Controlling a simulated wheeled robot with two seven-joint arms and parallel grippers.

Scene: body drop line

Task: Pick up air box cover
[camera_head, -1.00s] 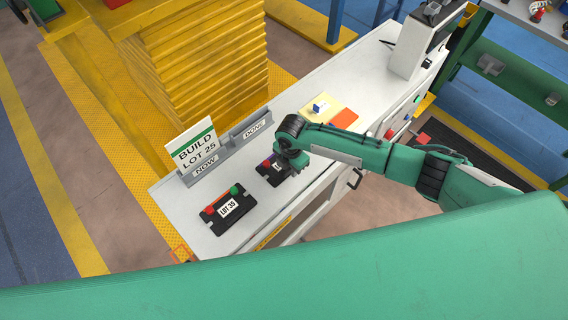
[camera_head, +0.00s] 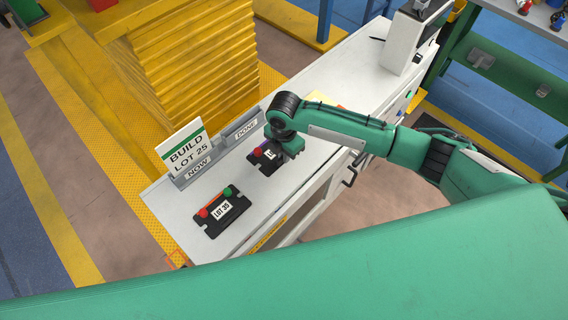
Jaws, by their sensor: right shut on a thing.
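Two black plate-like covers show at the near end of the white bench (camera_head: 325,80). One cover (camera_head: 222,211) lies flat, with a white label reading LOT 35, a red knob and a green knob. The other cover (camera_head: 263,165) has a purple and a red part and a white label mostly hidden by my wrist. My right gripper (camera_head: 287,154) is over this second cover and shut on it. Its fingertips are hidden behind the wrist. I cannot tell how far the cover is off the bench. My left gripper is not in view.
A sign reading BUILD LOT 25 (camera_head: 184,147) stands in a grey holder marked NOW (camera_head: 196,170), beside one marked DONE (camera_head: 243,129). A yellow stack (camera_head: 190,60) stands behind the bench. A white device (camera_head: 412,40) stands at the bench's far end.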

